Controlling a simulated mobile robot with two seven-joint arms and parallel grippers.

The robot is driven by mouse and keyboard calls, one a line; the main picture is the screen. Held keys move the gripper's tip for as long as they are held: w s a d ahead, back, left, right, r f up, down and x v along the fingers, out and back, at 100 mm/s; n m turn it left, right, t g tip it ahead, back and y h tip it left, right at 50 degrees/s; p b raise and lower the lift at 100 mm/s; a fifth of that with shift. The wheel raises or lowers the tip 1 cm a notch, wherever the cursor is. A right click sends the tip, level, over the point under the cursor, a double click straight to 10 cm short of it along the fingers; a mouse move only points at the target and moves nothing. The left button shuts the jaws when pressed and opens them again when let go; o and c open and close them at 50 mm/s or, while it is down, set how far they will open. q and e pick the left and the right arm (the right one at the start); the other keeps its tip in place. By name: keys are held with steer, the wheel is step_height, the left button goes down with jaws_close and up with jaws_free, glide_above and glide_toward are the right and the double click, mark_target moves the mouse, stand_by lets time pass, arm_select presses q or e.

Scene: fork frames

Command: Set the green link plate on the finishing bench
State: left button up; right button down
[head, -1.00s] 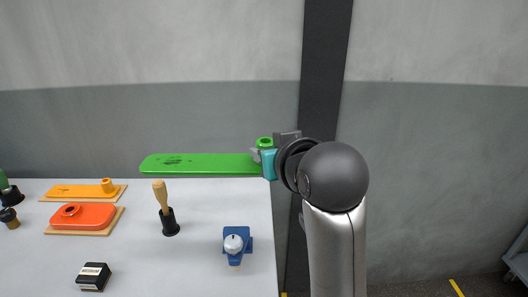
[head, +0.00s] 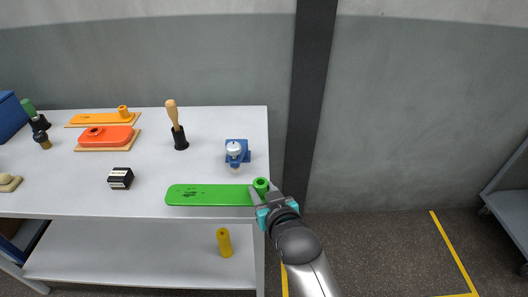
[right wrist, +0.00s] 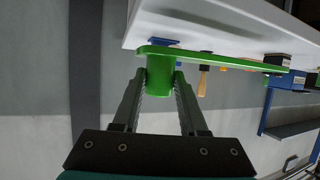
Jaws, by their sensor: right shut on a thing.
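The green link plate (head: 212,195) is a long flat bar with a round boss at its right end. In the head view it lies across the front edge of the white finishing bench (head: 215,165), near the right corner. My right gripper (head: 263,193) is shut on the boss. In the right wrist view the fingers (right wrist: 160,82) clasp the boss, and the plate (right wrist: 215,58) reaches away to the right beside the bench edge. I cannot tell whether the plate touches the bench top. My left gripper is not in view.
Orange (head: 100,118) and red-orange (head: 105,137) plates lie on boards at the back left. A wooden-handled tool (head: 173,115), a blue fixture (head: 237,152) and a black block (head: 120,178) stand behind the green plate. A yellow cylinder (head: 224,242) is on the lower shelf.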

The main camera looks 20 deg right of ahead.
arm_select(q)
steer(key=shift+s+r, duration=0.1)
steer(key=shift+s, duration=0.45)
arm_select(e)
steer(key=s+f, duration=0.1)
steer(key=f, duration=0.1)
steer(key=s+f, duration=0.1)
steer(key=shift+s+a+f, duration=0.25)
steer(key=shift+s+a, duration=0.05)
